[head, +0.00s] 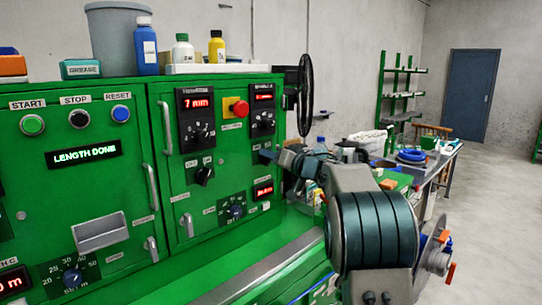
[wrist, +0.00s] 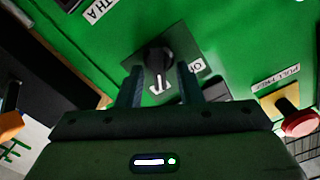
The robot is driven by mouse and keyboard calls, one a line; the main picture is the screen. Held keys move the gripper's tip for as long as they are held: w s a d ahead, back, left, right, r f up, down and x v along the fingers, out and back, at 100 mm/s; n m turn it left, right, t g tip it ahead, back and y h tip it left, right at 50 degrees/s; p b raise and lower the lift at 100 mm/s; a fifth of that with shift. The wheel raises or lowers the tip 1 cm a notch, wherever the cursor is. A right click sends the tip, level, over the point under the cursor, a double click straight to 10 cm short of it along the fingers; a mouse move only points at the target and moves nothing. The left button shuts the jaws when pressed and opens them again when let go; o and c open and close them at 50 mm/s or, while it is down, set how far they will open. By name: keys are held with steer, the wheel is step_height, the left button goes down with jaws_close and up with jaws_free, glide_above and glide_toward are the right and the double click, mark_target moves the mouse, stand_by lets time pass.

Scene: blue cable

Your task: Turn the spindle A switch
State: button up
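A black rotary switch (wrist: 158,62) sits on a dark square plate on the green panel in the wrist view. Its name label is not visible, so I cannot read whether it is spindle A. My gripper (wrist: 159,84) is open, with one finger on each side of the knob and a visible gap to each. In the head view my gripper (head: 268,158) is at the right part of the green cabinet (head: 110,175) and hides the switch there.
A red stop button (wrist: 300,124) on a yellow base is near the gripper; it also shows in the head view (head: 239,108). Another black switch (head: 204,175) and a dial (head: 236,211) are to the left. A black handwheel (head: 305,82) stands at the cabinet's right edge.

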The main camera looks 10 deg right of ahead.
steer(key=shift+w, duration=0.1)
steer(key=c, duration=0.6)
steer(key=shift+n, duration=0.3)
steer(key=n, duration=0.7)
steer(key=a+n, duration=0.1)
steer(key=n, duration=0.3)
steer(key=shift+s+f+p, duration=0.1)
steer(key=shift+s+p, duration=0.2)
steer(key=shift+p, duration=0.05)
steer(key=shift+n, duration=0.3)
